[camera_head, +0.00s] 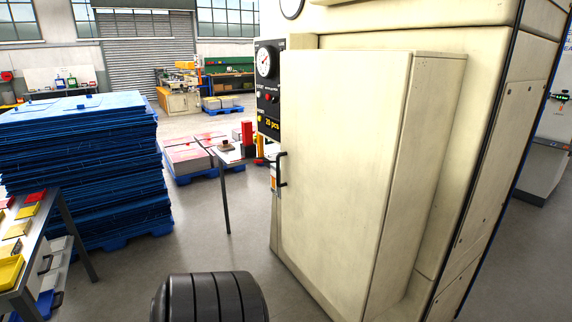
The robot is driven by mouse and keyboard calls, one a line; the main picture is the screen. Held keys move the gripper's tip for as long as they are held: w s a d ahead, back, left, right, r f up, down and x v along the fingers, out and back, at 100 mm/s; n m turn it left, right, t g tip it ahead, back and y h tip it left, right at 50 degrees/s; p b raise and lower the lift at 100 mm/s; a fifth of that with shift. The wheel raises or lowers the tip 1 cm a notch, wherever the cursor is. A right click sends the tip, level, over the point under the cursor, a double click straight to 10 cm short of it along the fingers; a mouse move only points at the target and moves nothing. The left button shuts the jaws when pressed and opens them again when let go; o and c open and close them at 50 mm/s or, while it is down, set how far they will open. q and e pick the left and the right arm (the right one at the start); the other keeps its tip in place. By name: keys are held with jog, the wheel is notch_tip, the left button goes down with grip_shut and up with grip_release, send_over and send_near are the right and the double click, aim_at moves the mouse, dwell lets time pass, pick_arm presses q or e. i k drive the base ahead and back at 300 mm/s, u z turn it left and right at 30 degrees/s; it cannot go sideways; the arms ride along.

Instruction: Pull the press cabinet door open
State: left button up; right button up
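The press cabinet door (335,160) is a tall cream panel on the front of the large cream press (490,130). Its dark bar handle (282,168) stands upright on the door's left edge, about mid-height. The door looks shut, with no gap or interior visible from here. Neither of my grippers is in view, and nothing touches the handle.
A control panel (267,90) with a gauge sits left of the door. Stacked blue sheets (85,170) and a parts bench (62,222) stand at left. Grey floor (190,235) between them is clear.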

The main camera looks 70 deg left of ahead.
aim_at(341, 112)
jog(key=u, duration=0.65)
jog(key=i, duration=1.05)
jog(key=u, duration=0.85)
